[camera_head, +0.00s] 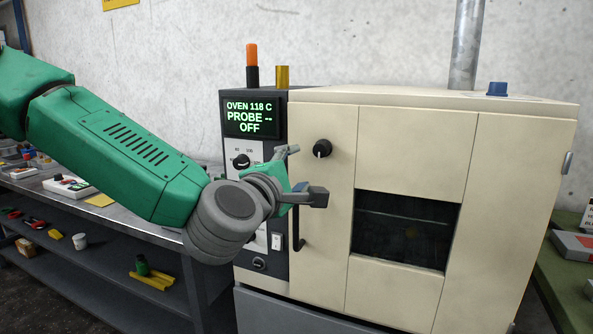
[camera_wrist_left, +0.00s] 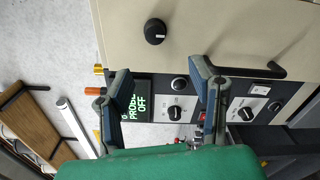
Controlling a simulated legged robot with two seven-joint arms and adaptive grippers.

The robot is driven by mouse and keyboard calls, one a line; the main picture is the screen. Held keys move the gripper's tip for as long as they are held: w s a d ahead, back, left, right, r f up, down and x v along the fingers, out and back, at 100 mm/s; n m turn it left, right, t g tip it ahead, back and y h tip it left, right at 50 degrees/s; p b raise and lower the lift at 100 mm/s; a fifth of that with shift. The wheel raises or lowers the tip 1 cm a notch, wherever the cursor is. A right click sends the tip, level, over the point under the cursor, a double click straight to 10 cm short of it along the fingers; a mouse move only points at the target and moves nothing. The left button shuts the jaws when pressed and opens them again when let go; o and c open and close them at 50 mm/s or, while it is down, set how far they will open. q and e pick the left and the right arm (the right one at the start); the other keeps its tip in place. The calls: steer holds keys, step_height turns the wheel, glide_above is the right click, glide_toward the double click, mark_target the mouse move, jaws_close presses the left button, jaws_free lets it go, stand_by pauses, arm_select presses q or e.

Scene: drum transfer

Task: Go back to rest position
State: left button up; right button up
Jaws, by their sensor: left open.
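My left arm, green with grey joints, comes in from the left in the head view. My left gripper (camera_head: 304,172) is in front of the oven's control panel and door edge. In the left wrist view the left gripper (camera_wrist_left: 163,82) has its two fingers wide apart with nothing between them. The beige oven (camera_head: 400,140) has a dark window and a closed front. Its display (camera_head: 251,118) reads OVEN 118 C, PROBE --, OFF. A black knob (camera_head: 322,148) and a vertical dark handle (camera_head: 298,228) are close to the gripper. My right gripper is not in view.
A grey workbench (camera_head: 130,222) with a lower shelf (camera_head: 95,285) stands at the left, holding small items. A green table (camera_head: 560,285) with boxes is at the right. An orange-topped post (camera_head: 252,55) and a metal pipe (camera_head: 467,45) rise above the oven.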

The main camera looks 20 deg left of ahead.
arm_select(q)
steer(key=s+d+f+m+g+h, duration=0.1)
steer(key=s+f+m+g, duration=0.25)
steer(key=f, duration=0.75)
steer(key=s+d+f+m+g, duration=0.15)
steer(key=s+f+m, duration=0.25)
steer(key=f, duration=0.6)
steer(key=s+f+m+g+h, duration=0.1)
steer(key=s+f+m+g, duration=0.25)
steer(key=f, duration=0.75)
steer(key=s+a+f+m+g+y, duration=0.1)
steer(key=s+a+f+m+g, duration=0.3)
steer(key=s+f, duration=0.4)
steer(key=s+a+f+m+g+y, duration=0.1)
steer(key=s+a+f+m+g, duration=0.4)
steer(key=s, duration=1.1)
step_height(320, 180, down, 4)
steer(key=shift+s+a+r+m+y, duration=0.2)
steer(key=shift+a+r+m+y, duration=0.1)
steer(key=shift+a+m, duration=0.3)
steer(key=shift+w+d+f, duration=0.1)
steer(key=shift+w, duration=0.05)
steer(key=c, duration=0.4)
